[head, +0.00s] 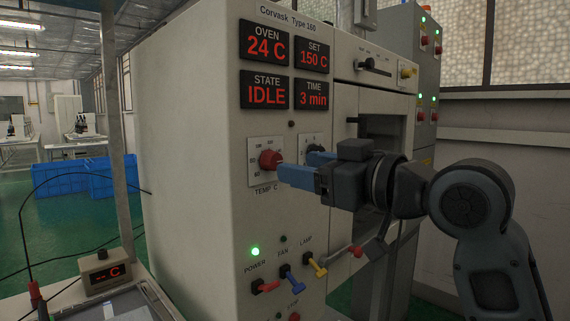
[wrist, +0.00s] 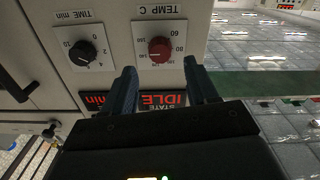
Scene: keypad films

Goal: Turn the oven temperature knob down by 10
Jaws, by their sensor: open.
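The red temperature knob (head: 270,160) sits on a white dial plate above the label TEMP C on the oven front. It also shows in the wrist view (wrist: 160,49), upside down, between the lines of my two fingers. The SET display (head: 314,57) reads 150 C. My gripper (head: 295,166) is open and empty, its blue fingers pointing at the panel just in front of the knob. In the wrist view the fingertips (wrist: 157,70) stand apart to either side of the knob. I see no clear contact with it.
The black TIME knob (wrist: 83,53) is beside the red knob, partly hidden by my gripper in the head view. POWER, FAN and LAMP switches (head: 291,279) stick out below. The other displays read OVEN 24 C, IDLE and 3 min. A green POWER light (head: 255,251) is lit.

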